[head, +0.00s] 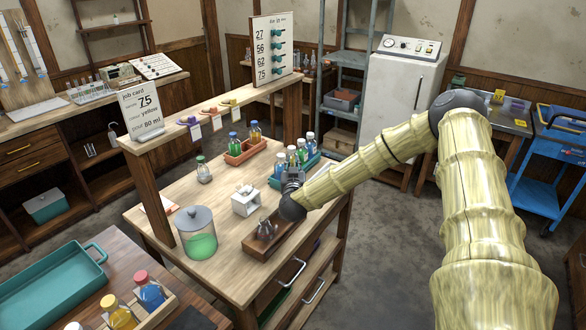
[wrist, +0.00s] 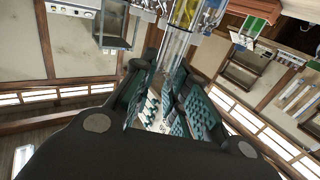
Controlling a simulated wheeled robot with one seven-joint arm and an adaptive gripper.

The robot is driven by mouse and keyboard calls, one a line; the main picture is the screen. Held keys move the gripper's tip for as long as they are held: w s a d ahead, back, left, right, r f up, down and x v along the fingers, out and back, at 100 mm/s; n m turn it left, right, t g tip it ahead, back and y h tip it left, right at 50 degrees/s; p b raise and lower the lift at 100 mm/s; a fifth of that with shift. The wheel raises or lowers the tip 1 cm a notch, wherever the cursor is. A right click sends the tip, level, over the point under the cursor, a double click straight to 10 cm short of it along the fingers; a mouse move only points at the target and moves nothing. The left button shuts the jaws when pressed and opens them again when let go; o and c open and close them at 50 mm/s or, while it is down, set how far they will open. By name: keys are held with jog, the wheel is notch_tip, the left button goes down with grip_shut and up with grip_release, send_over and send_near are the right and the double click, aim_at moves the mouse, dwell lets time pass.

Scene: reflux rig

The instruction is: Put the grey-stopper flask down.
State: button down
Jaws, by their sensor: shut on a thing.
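My gripper (head: 293,178) is over the wooden bench, just in front of the teal rack (head: 274,183) of bottles. In the wrist view its teal-padded fingers (wrist: 173,100) are closed around a clear glass neck or tube (wrist: 176,50), with yellow showing farther along it. I take this to be the held flask; its grey stopper cannot be made out. In the head view the held flask is mostly hidden by my gripper and the bottles behind.
A white stand (head: 245,202), a lidded jar of green liquid (head: 197,236) and a green-topped flask (head: 203,170) stand on the bench. An orange-brown rack (head: 243,154) holds bottles behind. An overhead wooden beam (head: 225,105) spans the bench's left side. Bare benchtop lies between the objects.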

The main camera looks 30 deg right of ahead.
notch_tip(320, 180, up, 9)
jog(key=b, duration=0.2)
dwell(1.1)
jog(key=shift+r, duration=0.25)
